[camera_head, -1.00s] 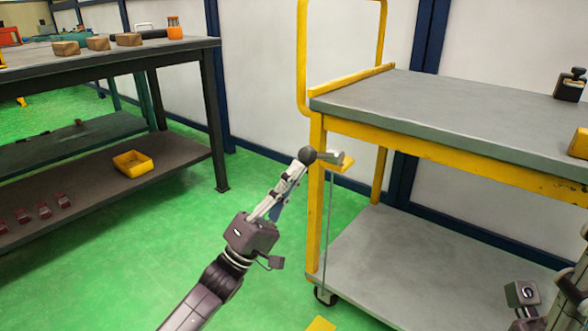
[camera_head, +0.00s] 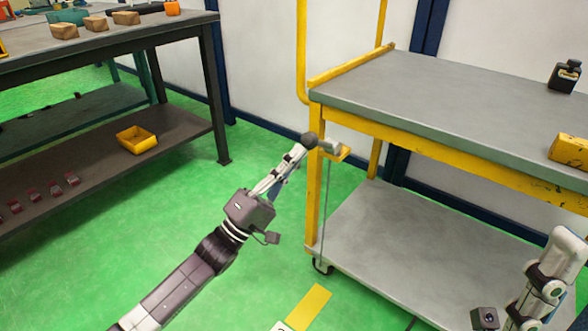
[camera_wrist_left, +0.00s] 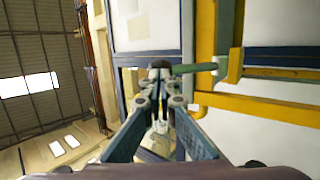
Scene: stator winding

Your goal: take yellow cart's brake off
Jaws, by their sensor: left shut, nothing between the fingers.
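The yellow cart (camera_head: 312,205) stands on the right with grey decks. In the left wrist view, the knob (camera_wrist_left: 160,65) and the handle (camera_wrist_left: 195,68) show just beyond the fingertips (camera_wrist_left: 160,88). I cannot tell whether they touch. My right gripper's fingers are out of view.
A dark workbench (camera_head: 110,45) stands on the left, with a yellow bin (camera_head: 136,139) on its lower shelf. A yellow box (camera_head: 570,150) and a dark object (camera_head: 565,75) sit on the cart's top. My right arm (camera_head: 548,275) shows at lower right. Green floor lies clear between bench and cart.

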